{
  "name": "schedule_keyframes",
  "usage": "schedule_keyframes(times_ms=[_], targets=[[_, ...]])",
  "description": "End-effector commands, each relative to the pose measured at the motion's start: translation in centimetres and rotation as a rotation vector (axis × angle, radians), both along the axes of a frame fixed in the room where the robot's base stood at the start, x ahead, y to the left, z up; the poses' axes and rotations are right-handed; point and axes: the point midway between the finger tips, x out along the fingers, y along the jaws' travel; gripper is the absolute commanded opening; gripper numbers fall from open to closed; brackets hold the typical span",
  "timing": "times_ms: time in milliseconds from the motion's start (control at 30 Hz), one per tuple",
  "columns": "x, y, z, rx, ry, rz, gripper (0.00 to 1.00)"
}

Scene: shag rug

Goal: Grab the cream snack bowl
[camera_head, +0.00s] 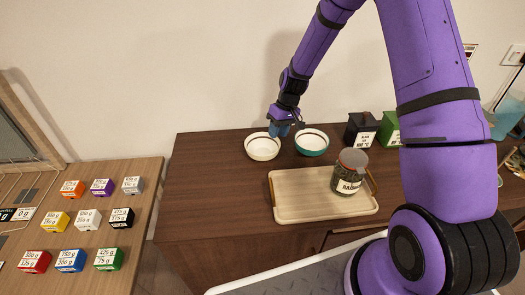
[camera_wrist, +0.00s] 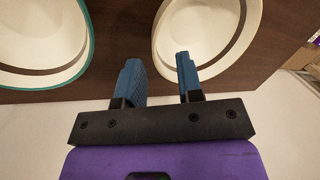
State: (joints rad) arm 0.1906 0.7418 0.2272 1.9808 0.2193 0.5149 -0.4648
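The cream bowl (camera_head: 263,156) stands upright on the dark wooden cabinet, left of a white bowl with a teal outside (camera_head: 311,152). My gripper (camera_head: 279,128) is pointed down at the cream bowl's back right edge. In the wrist view, my gripper (camera_wrist: 158,62) has its two blue fingers apart with nothing clamped between them. The cream bowl (camera_wrist: 205,35) is at the upper right there. Its near rim lies around the gap, with the right finger over the bowl and the left finger outside it. I cannot tell whether either finger touches it. The teal bowl (camera_wrist: 40,40) is at the left.
A wooden tray (camera_head: 300,205) with a labelled jar (camera_head: 349,172) is in front of the bowls. A black canister (camera_head: 361,130) and a green canister (camera_head: 389,130) stand to the right. Several coloured boxes (camera_head: 86,219) sit on a separate left table. The cabinet's left end is clear.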

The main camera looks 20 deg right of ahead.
Motion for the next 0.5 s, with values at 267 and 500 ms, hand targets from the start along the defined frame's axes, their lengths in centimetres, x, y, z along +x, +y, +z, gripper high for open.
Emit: schedule_keyframes(times_ms=[267,500], targets=[[0.0,1.0,-3.6,0.0,0.002,0.001,0.34],[0.0,1.0,-3.8,0.0,0.0,0.0,0.34]])
